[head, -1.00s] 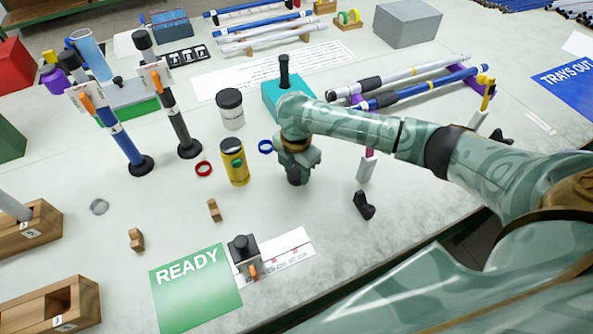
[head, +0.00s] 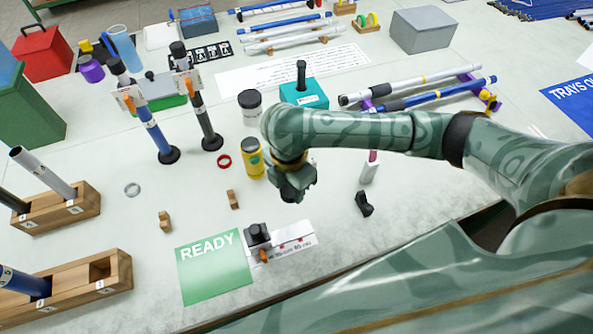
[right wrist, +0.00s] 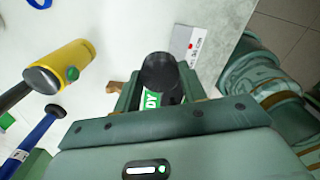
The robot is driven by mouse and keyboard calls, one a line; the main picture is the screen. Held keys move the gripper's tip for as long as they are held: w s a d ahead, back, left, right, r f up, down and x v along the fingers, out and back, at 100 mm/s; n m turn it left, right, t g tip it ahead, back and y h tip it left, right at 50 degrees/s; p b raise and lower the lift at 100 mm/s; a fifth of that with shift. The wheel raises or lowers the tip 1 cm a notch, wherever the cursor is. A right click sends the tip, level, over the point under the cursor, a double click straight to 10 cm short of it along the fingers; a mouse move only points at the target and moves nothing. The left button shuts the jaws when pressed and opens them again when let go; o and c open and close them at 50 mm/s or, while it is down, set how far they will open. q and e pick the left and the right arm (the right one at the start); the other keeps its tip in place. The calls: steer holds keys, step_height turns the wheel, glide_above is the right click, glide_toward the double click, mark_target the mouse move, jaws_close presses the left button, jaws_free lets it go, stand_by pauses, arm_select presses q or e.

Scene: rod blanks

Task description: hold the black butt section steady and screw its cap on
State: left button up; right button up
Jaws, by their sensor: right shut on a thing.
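My right gripper (head: 291,190) is above the bench, up and right of the READY mat in the head view. It is shut on a round black piece, seen end-on between the fingers in the right wrist view (right wrist: 158,72); it looks like a cap. A dark rod (head: 206,122) stands upright in a black round foot, with an orange clip and white tag near its top. Another dark rod end (head: 10,199) leans in a wooden block at the left edge. I cannot tell which is the butt section. My left gripper is not in view.
A black fixture with an orange lever (head: 257,237) stands by the green READY mat (head: 213,268). A blue rod (head: 156,133) stands upright. Bench right of the gripper is mostly clear.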

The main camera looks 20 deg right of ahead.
steer(key=shift+s+a+r, duration=0.15)
steer(key=shift+s+a, duration=0.1)
steer(key=shift+s, duration=0.05)
steer(key=s+d+r+m+b, duration=0.1)
steer(key=d+r+m, duration=0.2)
steer(key=r+m, duration=0.4)
steer(key=d+r+m+b, duration=0.1)
steer(key=d+r+m, duration=0.3)
steer(key=m, duration=1)
steer(key=shift+s+r+m, duration=0.4)
steer(key=shift+r, duration=1)
